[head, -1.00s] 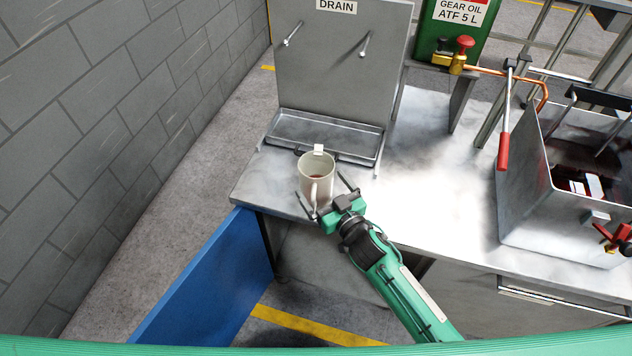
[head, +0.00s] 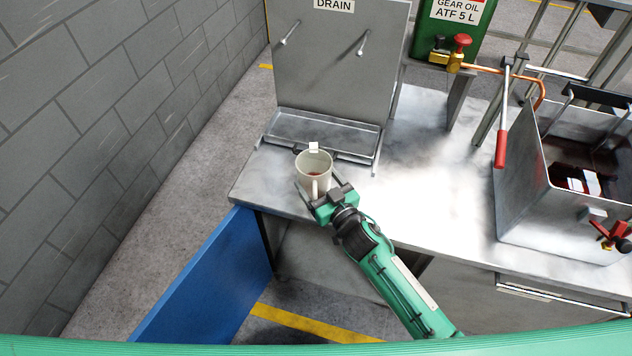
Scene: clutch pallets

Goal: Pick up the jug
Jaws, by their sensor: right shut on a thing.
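The jug (head: 313,169) is a pale, upright, open-topped vessel with a handle on its near side and a small white tab at its far rim. Some reddish liquid shows inside it. It stands at the left end of the metal bench, just in front of the drain tray. My right gripper (head: 318,190) reaches in from the lower right and is shut on the jug at its near side. The fingertips are partly hidden by the jug. My left gripper is not in the head view.
The drain tray (head: 325,130) with its upright back panel (head: 338,70) stands behind the jug. A metal tank (head: 530,215) and a red-handled lever (head: 501,148) are on the right. A green gear oil container (head: 430,40) is at the back. A blue panel (head: 205,280) stands at the lower left.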

